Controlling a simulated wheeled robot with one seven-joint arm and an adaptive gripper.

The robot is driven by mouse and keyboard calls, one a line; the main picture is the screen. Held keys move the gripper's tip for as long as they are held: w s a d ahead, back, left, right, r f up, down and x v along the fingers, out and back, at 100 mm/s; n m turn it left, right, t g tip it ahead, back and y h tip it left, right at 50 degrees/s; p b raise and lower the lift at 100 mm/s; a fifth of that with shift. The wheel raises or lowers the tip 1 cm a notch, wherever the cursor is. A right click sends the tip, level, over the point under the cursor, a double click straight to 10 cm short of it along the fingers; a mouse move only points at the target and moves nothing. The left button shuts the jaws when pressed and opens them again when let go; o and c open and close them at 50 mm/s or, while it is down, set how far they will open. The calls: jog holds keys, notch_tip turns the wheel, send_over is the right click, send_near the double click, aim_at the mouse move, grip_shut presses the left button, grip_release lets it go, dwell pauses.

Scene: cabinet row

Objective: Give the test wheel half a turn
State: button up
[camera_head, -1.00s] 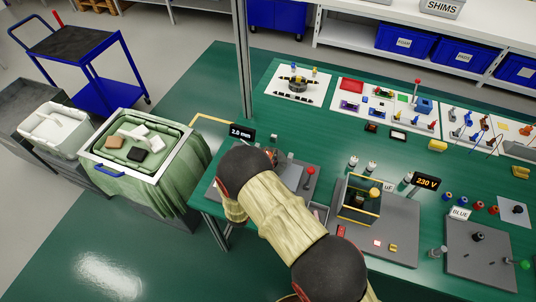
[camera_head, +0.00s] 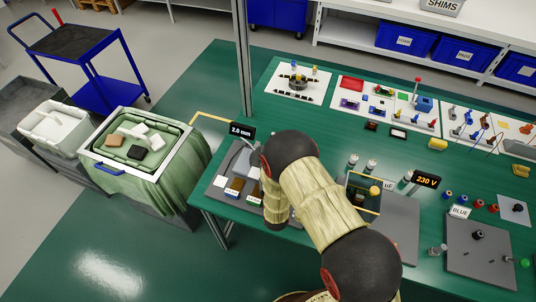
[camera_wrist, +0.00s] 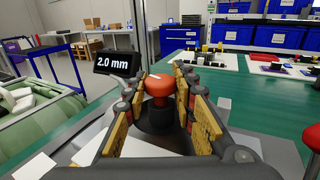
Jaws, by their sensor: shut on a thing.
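A round red knob with a white mark on top, which I take for the test wheel (camera_wrist: 160,86), sits upright on a dark round base in the wrist view. It stands beside a display reading 2.0 mm (camera_wrist: 118,62). My gripper (camera_wrist: 161,93) has its tan-padded fingers on both sides of the red knob and is shut on it. In the head view my own arm hides the knob and the gripper, while the display (camera_head: 241,130) shows at the arm's left.
A grey plate with small white and brown pieces (camera_head: 236,184) lies left of my arm. A second red knob (camera_wrist: 312,136) stands at the wrist view's right edge. A yellow-edged box (camera_head: 364,193) stands close right of my arm. A green-draped tub (camera_head: 140,145) stands left of the bench.

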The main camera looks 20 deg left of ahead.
jog(key=shift+r, duration=0.1)
jog(key=o, duration=1.2)
jog(key=shift+c, duration=0.2)
jog(key=v, duration=1.2)
